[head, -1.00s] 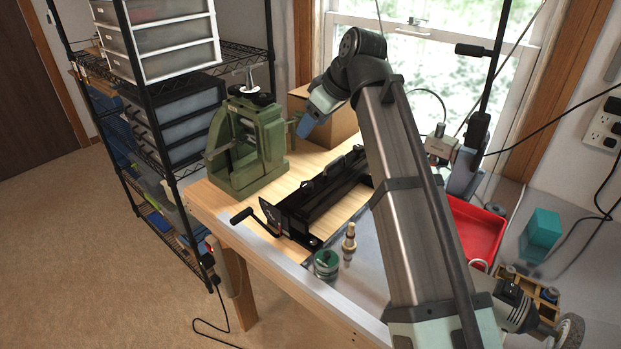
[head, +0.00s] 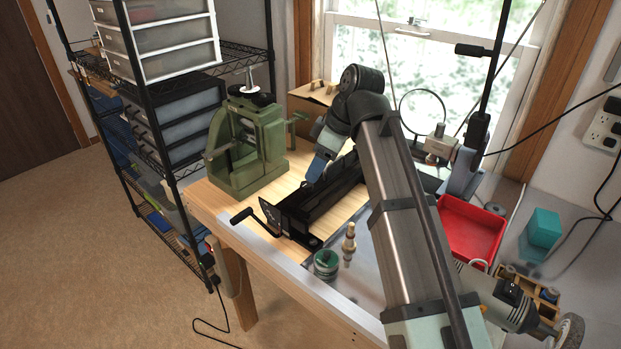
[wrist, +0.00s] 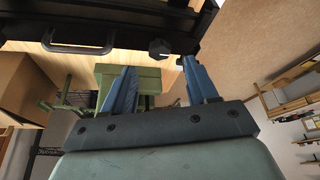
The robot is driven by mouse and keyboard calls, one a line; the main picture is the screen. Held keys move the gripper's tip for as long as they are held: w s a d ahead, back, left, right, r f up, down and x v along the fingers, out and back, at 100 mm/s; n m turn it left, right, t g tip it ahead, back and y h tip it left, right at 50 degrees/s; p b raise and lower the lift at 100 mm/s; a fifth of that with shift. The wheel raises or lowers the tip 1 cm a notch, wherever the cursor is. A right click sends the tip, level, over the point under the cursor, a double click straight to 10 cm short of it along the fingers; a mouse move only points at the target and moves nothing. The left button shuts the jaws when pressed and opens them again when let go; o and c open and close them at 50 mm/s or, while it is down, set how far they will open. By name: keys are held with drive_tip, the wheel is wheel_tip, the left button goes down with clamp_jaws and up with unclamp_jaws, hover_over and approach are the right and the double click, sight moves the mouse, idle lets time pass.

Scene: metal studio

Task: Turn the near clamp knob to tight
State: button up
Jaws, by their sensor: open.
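The black clamp fixture (head: 318,200) lies on the wooden bench top, with a crank handle (head: 241,216) at its near left end. In the wrist view, a dark faceted knob (wrist: 160,48) sticks out from the black fixture's edge. It lies just beyond the gap between my blue fingertips; I cannot tell whether it is the near clamp knob. My gripper (wrist: 158,66) is open, with nothing between its fingers. In the head view, my gripper (head: 317,174) points down at the fixture's top, and its fingertips and the knob there are hard to make out.
A green tape roll (head: 326,264) and a brass-tipped piece (head: 349,242) stand in front. A red tray (head: 470,229) and teal block (head: 543,228) are at right.

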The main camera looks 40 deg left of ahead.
sight(308, 184)
drive_tip(key=shift+x, duration=2.65)
drive_tip(key=shift+c, duration=0.2)
drive_tip(key=c, duration=1)
